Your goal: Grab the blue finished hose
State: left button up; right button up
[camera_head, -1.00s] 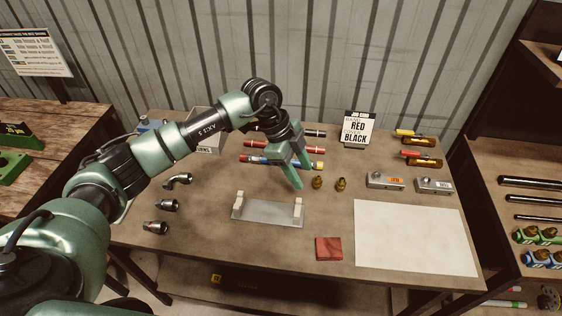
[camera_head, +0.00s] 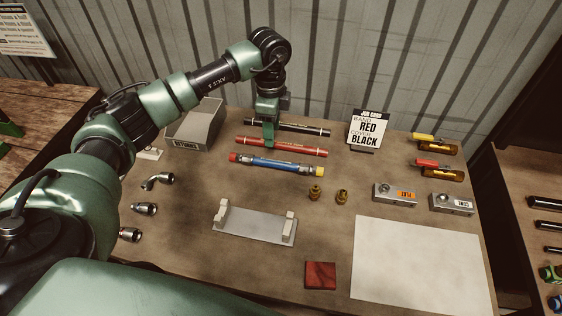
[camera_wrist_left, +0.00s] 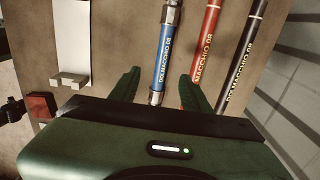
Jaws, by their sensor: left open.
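The blue finished hose (camera_head: 275,164) lies on the table, with metal ends, a red cap at its left end and a yellow cap at its right. In the left wrist view the blue hose (camera_wrist_left: 165,48) runs between the two finger lines, nearer the left finger. My left gripper (camera_head: 268,143) is above the hoses, over the red hose just behind the blue one, fingers pointing down. It also shows in the left wrist view (camera_wrist_left: 160,90), open and empty. The red hose (camera_head: 310,151) and the black hose (camera_head: 312,130) lie behind. My right gripper is not in view.
A white cradle (camera_head: 255,226) stands in front of the blue hose. Two brass fittings (camera_head: 315,192) stand to its right. A grey returns bin (camera_head: 195,127) is at the back left. A sign (camera_head: 367,130) stands behind. A white sheet (camera_head: 422,264) and red square (camera_head: 320,275) lie in front.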

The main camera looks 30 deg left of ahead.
pick_arm(q)
jog(key=b, duration=0.3)
send_near(273, 161)
jog(key=shift+s+d, duration=0.2)
jog(key=shift+s, duration=0.15)
jog(key=shift+w+f+b, duration=0.1)
jog(key=shift+f+b, duration=0.75)
jog(key=shift+b, duration=0.05)
jog(key=shift+f, duration=0.25)
jog(key=shift+f+p, duration=0.4)
jog(key=shift+f, duration=0.3)
jog(key=f+p, duration=0.1)
jog(key=f, duration=0.1)
jog(key=f+p, duration=0.1)
jog(key=f, duration=0.1)
jog(key=shift+w+a+f, duration=0.15)
jog(key=shift+a+f, duration=0.05)
jog(key=shift+f, duration=0.7)
grip_shut()
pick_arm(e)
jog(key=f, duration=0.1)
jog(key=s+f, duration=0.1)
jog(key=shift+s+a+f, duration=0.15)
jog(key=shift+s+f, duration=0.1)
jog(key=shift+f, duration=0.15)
pick_arm(q)
jog(key=shift+w+r, duration=0.1)
